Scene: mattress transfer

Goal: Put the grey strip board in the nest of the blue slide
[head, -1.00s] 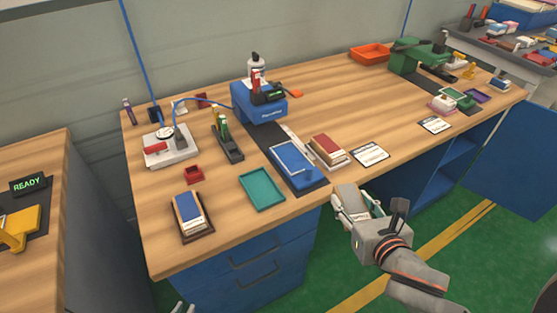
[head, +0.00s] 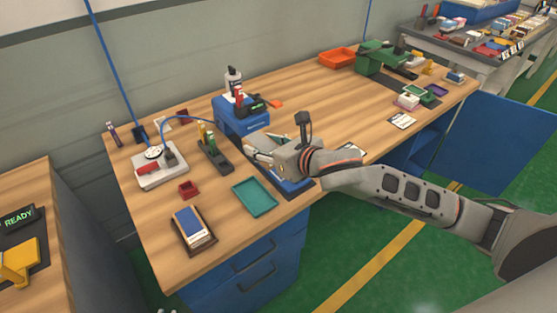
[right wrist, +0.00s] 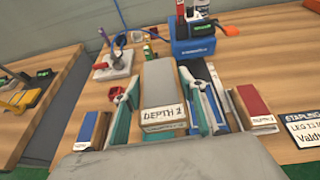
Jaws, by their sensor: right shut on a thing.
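The grey strip board (right wrist: 160,85), with a white front label reading "DEPTH 2", is between the fingers of my right gripper (right wrist: 160,100), which is shut on it. In the head view my right gripper (head: 258,151) is above the blue slide (head: 292,186) and hides most of it. The slide also shows partly behind the right finger in the wrist view (right wrist: 206,92). Its nest is hidden, and the board appears held above it. Only small tips of my left gripper (head: 166,311) show at the bottom edge, too little to judge.
A blue machine (head: 240,118) stands behind the slide. A teal tray (head: 255,196) and a blue-topped stack in a dark tray (head: 193,229) lie to the left. A red-topped stack (right wrist: 256,107) stands close right of the slide.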

